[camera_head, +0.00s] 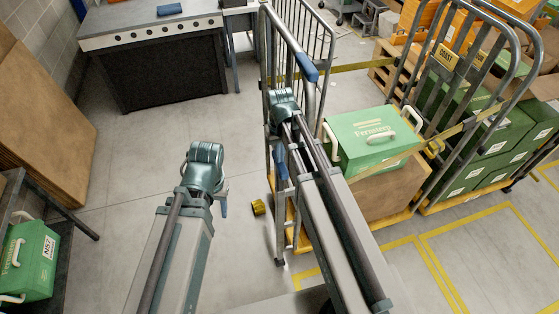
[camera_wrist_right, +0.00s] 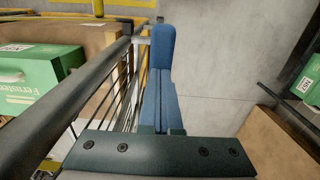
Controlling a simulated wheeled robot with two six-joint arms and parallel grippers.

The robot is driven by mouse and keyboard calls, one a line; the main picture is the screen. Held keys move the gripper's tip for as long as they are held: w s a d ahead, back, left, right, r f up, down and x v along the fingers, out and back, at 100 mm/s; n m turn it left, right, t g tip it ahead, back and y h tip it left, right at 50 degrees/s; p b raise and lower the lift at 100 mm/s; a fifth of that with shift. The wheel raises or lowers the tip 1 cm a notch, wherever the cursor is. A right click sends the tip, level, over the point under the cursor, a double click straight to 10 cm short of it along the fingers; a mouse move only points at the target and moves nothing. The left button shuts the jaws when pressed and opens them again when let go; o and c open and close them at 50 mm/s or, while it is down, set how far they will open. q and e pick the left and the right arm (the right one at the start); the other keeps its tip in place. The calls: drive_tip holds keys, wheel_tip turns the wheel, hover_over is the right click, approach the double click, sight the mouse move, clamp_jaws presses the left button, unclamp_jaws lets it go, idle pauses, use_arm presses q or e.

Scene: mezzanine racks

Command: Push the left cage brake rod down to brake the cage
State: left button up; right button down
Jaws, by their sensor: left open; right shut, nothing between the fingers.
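The left cage (camera_head: 329,45) stands in the middle of the head view, with a blue sleeve (camera_head: 310,68) on its top rail. My right gripper (camera_head: 281,168) points down outside the cage's near post. In the right wrist view its blue fingers (camera_wrist_right: 159,85) are shut together beside the dark rail. A wider blue piece (camera_wrist_right: 163,42) at their tips, close to a grey bracket, looks like the brake rod's grip. I cannot tell whether they touch. My left gripper (camera_head: 223,209) hangs left of the cage in free air, open and empty; its fingers are largely hidden.
The cage carries a green box (camera_head: 370,138) on a brown carton (camera_head: 385,190). A second cage (camera_head: 455,55) with green crates stands at right. A yellow block (camera_head: 258,207) lies near the left cage's base. Brown boards (camera_head: 50,130) lean at left; floor between is clear.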

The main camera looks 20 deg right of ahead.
sight(280, 165)
drive_tip(key=shift+f+b, duration=2.2)
drive_tip(key=shift+f, duration=0.15)
wheel_tip(280, 165, up, 7)
drive_tip(key=p, duration=0.7)
drive_tip(key=shift+r, duration=0.15)
drive_tip(key=s+a+f+n+h+b, duration=0.1)
drive_tip(key=s+a+f+n+b, duration=0.2)
drive_tip(key=s+a+f+b, duration=0.7)
drive_tip(key=s+f+b, duration=0.1)
drive_tip(key=s, duration=0.3)
drive_tip(key=shift+s+a+f+b, duration=0.15)
drive_tip(key=shift+a+f+b, duration=0.15)
drive_tip(key=shift+f, duration=0.1)
drive_tip(key=shift+d, duration=0.1)
